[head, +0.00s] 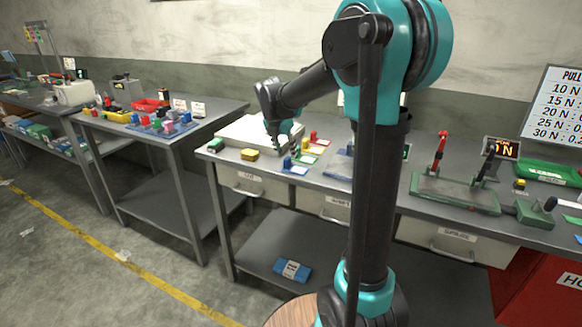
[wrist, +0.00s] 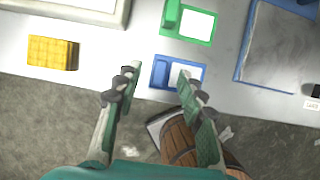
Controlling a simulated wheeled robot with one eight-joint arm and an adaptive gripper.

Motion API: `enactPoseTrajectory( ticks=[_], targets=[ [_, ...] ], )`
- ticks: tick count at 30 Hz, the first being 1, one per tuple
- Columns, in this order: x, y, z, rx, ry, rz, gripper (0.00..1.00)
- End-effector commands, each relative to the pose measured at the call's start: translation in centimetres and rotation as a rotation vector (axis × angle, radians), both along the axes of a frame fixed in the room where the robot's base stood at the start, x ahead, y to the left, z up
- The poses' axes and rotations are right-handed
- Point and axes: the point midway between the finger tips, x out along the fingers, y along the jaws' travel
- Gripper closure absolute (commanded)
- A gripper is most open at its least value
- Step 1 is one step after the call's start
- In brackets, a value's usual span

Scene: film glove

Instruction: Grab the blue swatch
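The blue swatch (head: 298,170) lies near the front edge of the grey bench in the head view, with a blue block-like tab standing at its left end. In the wrist view the blue swatch (wrist: 176,86) has a blue border around a pale middle, and its tab is on the left. My gripper (wrist: 157,78) is open and empty, its two fingers apart on either side of the tab in the wrist view. The right fingertip overlaps the pale part in the picture; I cannot tell its height above it. In the head view my gripper (head: 280,145) is over the bench just behind the blue swatch.
A green swatch (wrist: 200,25) lies behind the blue one. A yellow sponge-like block (wrist: 52,52) is to the left, below a pale tray (wrist: 80,14). A blue-edged grey mat (wrist: 275,45) lies right. The tension fixture (head: 455,192) stands farther right on the bench.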

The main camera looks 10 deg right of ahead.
Motion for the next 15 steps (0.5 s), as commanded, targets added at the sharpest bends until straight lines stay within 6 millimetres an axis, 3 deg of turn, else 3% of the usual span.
enactPoseTrajectory(
  ticks=[9, 15],
  targets=[
    [1.0, -0.8, -4.0, 0.0, 0.0, -0.002, 0.6],
    [1.2, -1.0, -4.6, 0.0, 0.0, -0.001, 0.6]
  ],
)
